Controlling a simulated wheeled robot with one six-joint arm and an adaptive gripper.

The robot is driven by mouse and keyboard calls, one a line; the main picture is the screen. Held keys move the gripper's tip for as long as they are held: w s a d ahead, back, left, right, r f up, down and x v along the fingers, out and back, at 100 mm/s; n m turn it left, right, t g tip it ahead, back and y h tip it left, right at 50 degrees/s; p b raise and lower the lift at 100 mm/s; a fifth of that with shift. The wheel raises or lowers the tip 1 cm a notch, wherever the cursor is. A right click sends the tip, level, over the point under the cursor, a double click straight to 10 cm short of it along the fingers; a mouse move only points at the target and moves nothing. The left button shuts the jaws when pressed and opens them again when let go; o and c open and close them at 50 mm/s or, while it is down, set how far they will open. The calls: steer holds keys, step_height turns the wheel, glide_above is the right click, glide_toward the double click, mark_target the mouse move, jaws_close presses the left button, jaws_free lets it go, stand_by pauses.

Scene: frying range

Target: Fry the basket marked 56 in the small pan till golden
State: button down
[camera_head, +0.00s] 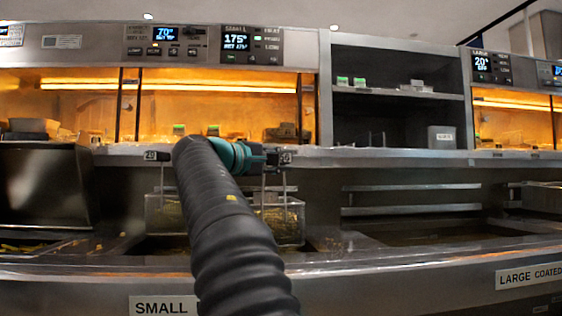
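My gripper (278,158) is at the handle end of the right-hand wire basket (283,226). Its fingers are small and dark here, and I cannot tell whether they are closed on the handle. The basket hangs upright by thin rods above the small pan (160,245), with golden-brown food in it. A second basket (163,213) hangs to the left, partly behind my arm. Small dark tags sit at both handles, but I cannot read their numbers surely. The SMALL display (249,42) shows 175°. The SMALL label (163,306) is on the front edge.
The large pan (440,236) lies to the right, with no basket seen over it; its display (493,66) shows about 20°. A heated shelf glows behind, and a dark shelf unit (397,90) holds small boxes. A steel bin (45,185) stands at left.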

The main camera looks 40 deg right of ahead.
steer(key=shift+f+b, duration=3.8)
steer(key=shift+f, duration=4.1)
step_height(320, 180, up, 16)
steer(key=p, duration=1.4)
steer(key=shift+r, duration=0.25)
steer(key=shift+r+p, duration=0.4)
steer(key=shift+r, duration=0.7)
